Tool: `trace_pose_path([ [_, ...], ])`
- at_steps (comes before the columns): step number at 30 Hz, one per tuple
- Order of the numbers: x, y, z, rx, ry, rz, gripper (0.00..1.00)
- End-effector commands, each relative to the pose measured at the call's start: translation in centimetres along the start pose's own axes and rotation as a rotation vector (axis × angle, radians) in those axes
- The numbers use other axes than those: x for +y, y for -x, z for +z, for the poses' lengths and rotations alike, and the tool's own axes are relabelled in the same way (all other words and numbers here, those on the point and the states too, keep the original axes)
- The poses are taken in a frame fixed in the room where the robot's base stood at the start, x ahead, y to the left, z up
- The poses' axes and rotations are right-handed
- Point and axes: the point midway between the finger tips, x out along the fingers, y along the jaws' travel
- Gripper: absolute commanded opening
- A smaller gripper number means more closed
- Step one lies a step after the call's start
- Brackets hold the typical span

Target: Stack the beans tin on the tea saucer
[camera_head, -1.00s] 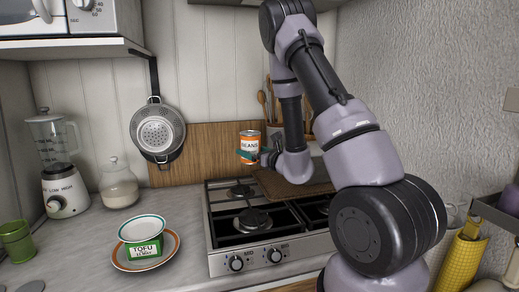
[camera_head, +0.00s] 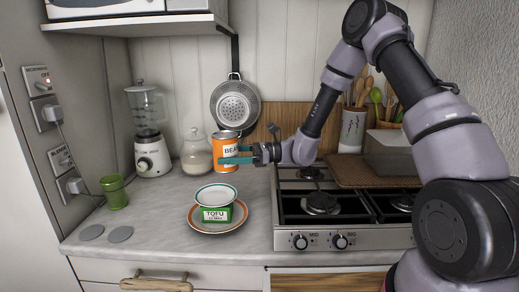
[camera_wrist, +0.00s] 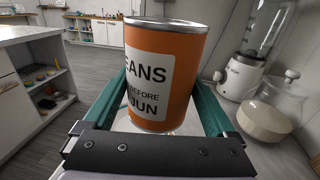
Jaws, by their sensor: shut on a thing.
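The beans tin (camera_head: 224,142) is orange with a white label and metal rims. My gripper (camera_head: 231,155) is shut on it, with teal fingers on either side, and holds it upright in the air. The wrist view shows the tin (camera_wrist: 165,75) between the fingers. A small white dish with a green rim, which looks like the tea saucer (camera_head: 216,194), sits on a green tofu pack (camera_head: 216,215). The pack stands on a larger orange-rimmed plate (camera_head: 218,229) on the counter. In the head view the tin appears just above and slightly right of the saucer.
A jar (camera_head: 196,155) and a blender (camera_head: 150,140) stand behind on the left. A green cup (camera_head: 114,192) and two grey discs (camera_head: 120,234) are at the left. The stove (camera_head: 330,205) is right of the plate. The counter front is clear around the plate.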

Motion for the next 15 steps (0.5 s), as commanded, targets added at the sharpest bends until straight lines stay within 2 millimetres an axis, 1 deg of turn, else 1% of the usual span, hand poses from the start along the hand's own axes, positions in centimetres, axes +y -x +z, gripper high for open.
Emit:
trace_pose_path([
  [1, 0.7, -1.1, 0.4, -0.004, 0.003, 0.058, 0.00],
  [3, 1.8, -2.3, 0.7, -0.004, 0.002, 0.132, 0.00],
  [6, 2.8, -3.4, 1.0, -0.002, 0.001, 0.200, 0.00],
  [11, 3.3, -3.9, 0.8, -0.001, -0.002, 0.235, 0.00],
  [15, 3.3, -3.9, -0.1, -0.002, -0.003, 0.235, 0.00],
])
